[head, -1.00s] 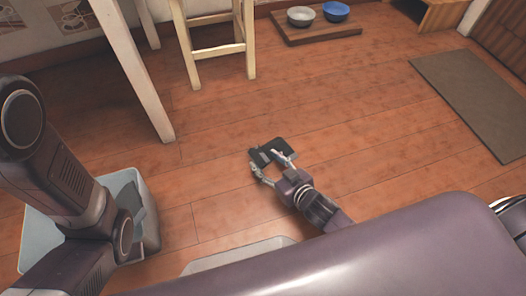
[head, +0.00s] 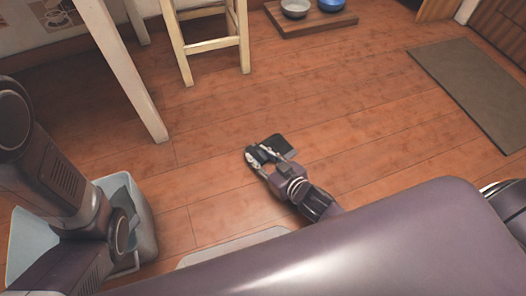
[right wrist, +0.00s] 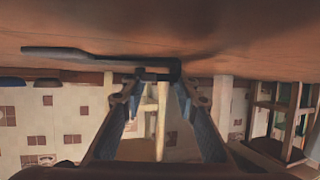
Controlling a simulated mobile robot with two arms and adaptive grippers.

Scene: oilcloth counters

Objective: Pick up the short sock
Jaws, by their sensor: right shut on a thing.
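The short sock (head: 282,145) is a small, dark, flat piece at the floor in the middle of the head view. My right gripper (head: 260,153) is shut on one edge of it. In the right wrist view the sock (right wrist: 95,55) shows as a thin dark strip reaching left from between the fingertips (right wrist: 157,76). I cannot tell whether it is clear of the floor. My left arm shows at the left of the head view, but its gripper is out of sight.
A pale bin (head: 150,236) with dark cloth in it stands at the lower left. A wooden stool (head: 213,44) and a pale table leg (head: 130,75) stand behind. Bowls (head: 296,8) sit on a board (head: 312,24) at the back. A mat (head: 475,88) lies right. Floor around the sock is clear.

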